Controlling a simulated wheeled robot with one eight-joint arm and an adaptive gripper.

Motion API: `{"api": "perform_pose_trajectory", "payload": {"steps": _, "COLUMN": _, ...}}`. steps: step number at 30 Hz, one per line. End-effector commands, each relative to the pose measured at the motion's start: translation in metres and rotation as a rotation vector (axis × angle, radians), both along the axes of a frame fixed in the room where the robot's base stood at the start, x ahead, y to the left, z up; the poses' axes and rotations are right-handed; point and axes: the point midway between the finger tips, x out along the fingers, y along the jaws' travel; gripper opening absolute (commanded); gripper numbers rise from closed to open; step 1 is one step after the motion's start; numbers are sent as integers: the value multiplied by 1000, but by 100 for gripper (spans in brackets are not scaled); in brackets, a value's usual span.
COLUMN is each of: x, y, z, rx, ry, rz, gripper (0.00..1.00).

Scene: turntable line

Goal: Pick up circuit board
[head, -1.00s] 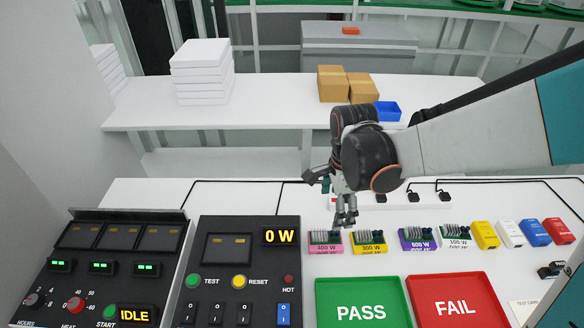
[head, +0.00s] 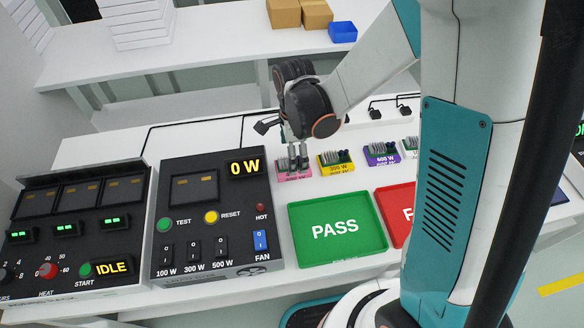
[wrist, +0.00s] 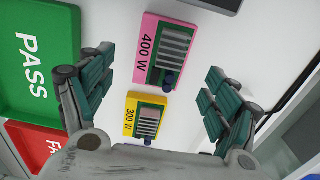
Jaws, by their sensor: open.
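A row of circuit boards in coloured holders stands on the white worktop. The pink 400 W board (head: 294,174) is leftmost, then the yellow 300 W board (head: 336,168), the purple 600 W board (head: 381,160) and a white one (head: 411,155) partly cut off by my arm. My gripper (head: 298,156) points down over the pink board, its fingers overlapping that board in the head view. In the wrist view my open gripper (wrist: 160,75) has empty space between its fingers. The pink board (wrist: 165,62) and yellow board (wrist: 146,117) lie below, between the fingers in the picture.
A green PASS tray (head: 335,257) and red FAIL tray (head: 398,220) lie in front of the boards. A test panel (head: 182,258) reading 0 W and an oven panel (head: 65,262) reading IDLE stand left. A back shelf holds boxes (head: 284,12) and a blue bin (head: 343,31).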

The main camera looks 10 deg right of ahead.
Motion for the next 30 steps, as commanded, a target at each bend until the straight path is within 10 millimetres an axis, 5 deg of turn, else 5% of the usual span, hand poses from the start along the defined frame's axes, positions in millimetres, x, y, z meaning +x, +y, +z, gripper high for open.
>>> {"api": "perform_pose_trajectory", "payload": {"steps": 10, "x": 3, "y": 3, "z": -46, "rx": 0, "ry": 0, "rz": 0, "gripper": 82}}
{"api": "perform_pose_trajectory", "payload": {"steps": 18, "x": 2, "y": 3, "z": -50, "rx": 0, "ry": 0, "rz": 0, "gripper": 82}}
{"api": "perform_pose_trajectory", "payload": {"steps": 26, "x": 3, "y": 3, "z": -49, "rx": 0, "ry": 0, "rz": 0, "gripper": 28}}
{"api": "perform_pose_trajectory", "payload": {"steps": 30, "x": 3, "y": 3, "z": -49, "rx": 0, "ry": 0, "rz": 0, "gripper": 28}}
